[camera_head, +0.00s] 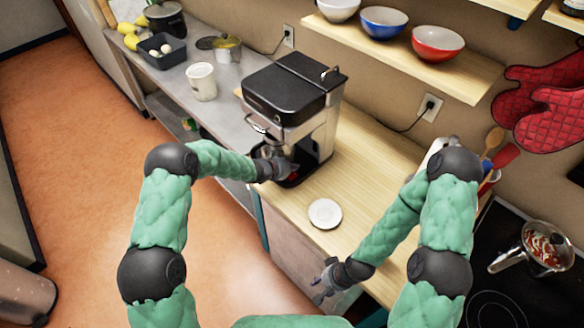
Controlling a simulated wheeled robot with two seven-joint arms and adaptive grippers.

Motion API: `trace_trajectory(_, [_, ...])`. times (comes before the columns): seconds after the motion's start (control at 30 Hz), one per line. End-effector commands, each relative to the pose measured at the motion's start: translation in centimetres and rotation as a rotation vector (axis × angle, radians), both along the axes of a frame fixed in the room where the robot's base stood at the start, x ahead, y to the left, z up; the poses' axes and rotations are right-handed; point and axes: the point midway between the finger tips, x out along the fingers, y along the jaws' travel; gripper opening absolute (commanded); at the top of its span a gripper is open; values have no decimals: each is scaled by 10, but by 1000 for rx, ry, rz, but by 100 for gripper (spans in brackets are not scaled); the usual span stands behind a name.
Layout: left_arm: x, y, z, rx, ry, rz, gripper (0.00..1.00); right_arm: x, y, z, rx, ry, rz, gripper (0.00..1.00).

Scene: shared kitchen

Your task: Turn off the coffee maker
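The coffee maker (287,90) is black and silver and stands on the wooden counter near the middle of the view. My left gripper (286,170) is at the lower front of the coffee maker, close to its base. A small red spot shows by the fingertips, and I cannot tell whether the gripper touches it. The fingers are small and partly hidden against the dark machine, so their opening is unclear. My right gripper (322,290) is low, near the counter's front edge, away from the coffee maker. Its fingers look spread and empty.
A white saucer (325,213) lies on the counter before the coffee maker. A white cup (201,82) stands to its left. A shelf with bowls (437,42) hangs above. A pan (540,247) sits on the stove at right. Bare counter lies right of the machine.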

Motion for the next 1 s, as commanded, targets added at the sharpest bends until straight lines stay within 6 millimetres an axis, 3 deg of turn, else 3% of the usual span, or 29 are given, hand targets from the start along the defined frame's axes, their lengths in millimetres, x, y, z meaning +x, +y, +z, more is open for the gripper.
trace_trajectory(0.37, [-3,3,4,0,-1,1,0,0,0,0,0,0,0,40])
trace_trajectory(1.0, [-57,58,64,0,0,1,0,0,0,0,0,0,0,40])
